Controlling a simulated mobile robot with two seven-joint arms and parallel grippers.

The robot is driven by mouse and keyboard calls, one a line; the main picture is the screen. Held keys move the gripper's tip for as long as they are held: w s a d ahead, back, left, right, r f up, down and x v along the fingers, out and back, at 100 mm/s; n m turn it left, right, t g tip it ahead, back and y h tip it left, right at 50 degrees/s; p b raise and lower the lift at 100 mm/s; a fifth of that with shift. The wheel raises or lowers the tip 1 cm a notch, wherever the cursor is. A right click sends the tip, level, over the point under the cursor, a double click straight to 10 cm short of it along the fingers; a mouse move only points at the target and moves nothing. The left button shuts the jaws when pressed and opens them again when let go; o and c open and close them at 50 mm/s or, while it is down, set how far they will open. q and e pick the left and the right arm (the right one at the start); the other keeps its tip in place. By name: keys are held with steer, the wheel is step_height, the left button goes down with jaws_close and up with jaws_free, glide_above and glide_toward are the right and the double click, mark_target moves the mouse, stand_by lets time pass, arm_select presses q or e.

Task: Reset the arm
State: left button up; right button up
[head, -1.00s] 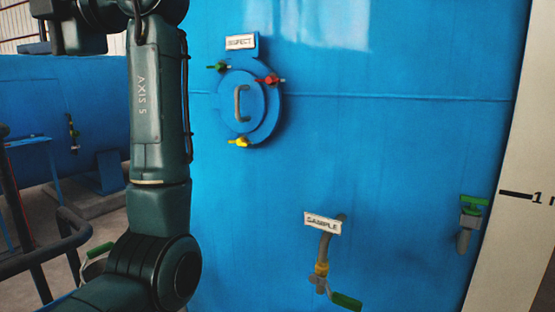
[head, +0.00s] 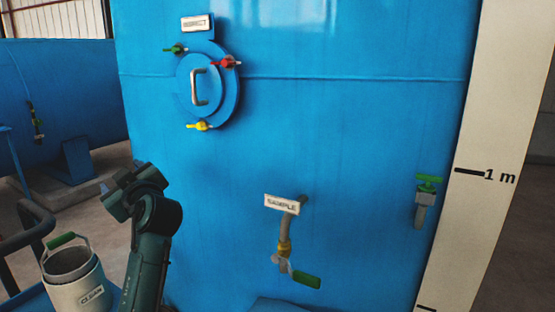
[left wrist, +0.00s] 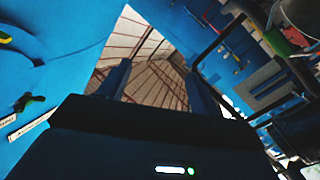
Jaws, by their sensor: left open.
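My left arm (head: 150,245) stands at the lower left of the head view, in front of the blue tank (head: 330,130) and beside the white can. My left gripper (left wrist: 160,85) shows in the left wrist view with its two fingers apart and nothing between them. Behind the fingers I see roof beams, so it points upward. I cannot clearly make out the fingers in the head view. My right gripper is in neither view.
The tank carries a round hatch (head: 212,88) with coloured clamps, a SAMPLE valve (head: 285,250) with a green handle, and another green-handled valve (head: 427,195). A white can (head: 75,285) with a green grip stands at lower left, near dark railing (head: 25,238).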

arm_select(q)
steer(key=s+d+f+m+t+h, duration=0.1)
steer(key=d+f+m+h, duration=0.15)
steer(key=f, duration=0.45)
steer(key=s+d+f+m+h, duration=0.1)
steer(key=f+m+h, duration=0.1)
steer(key=f+m, duration=0.35)
steer(key=s+d+f+m+g+h, duration=0.1)
steer(key=s+d+f+m+h, duration=0.2)
steer(key=s+f, duration=0.6)
steer(key=s+d+f+m+g+h, duration=0.1)
steer(key=s+d+f+m+h, duration=0.3)
steer(key=s+f, duration=0.5)
steer(key=d+f+h, duration=0.2)
steer(key=d+f, duration=0.1)
steer(key=f, duration=0.2)
steer(key=shift+d+f+p, duration=0.3)
steer(key=shift+d+p, duration=0.05)
steer(key=shift+d, duration=0.05)
steer(key=s+d+f, duration=0.1)
steer(key=s, duration=0.2)
steer(key=s+d+f+m+g+h, duration=0.1)
steer(key=s, duration=0.3)
steer(key=s+d+f+h, duration=0.1)
steer(key=s+d, duration=0.1)
steer(key=s, duration=0.2)
steer(key=shift+s+f+m+h, duration=0.1)
steer(key=shift+f+m+h, duration=0.15)
steer(key=shift+f+m, duration=0.15)
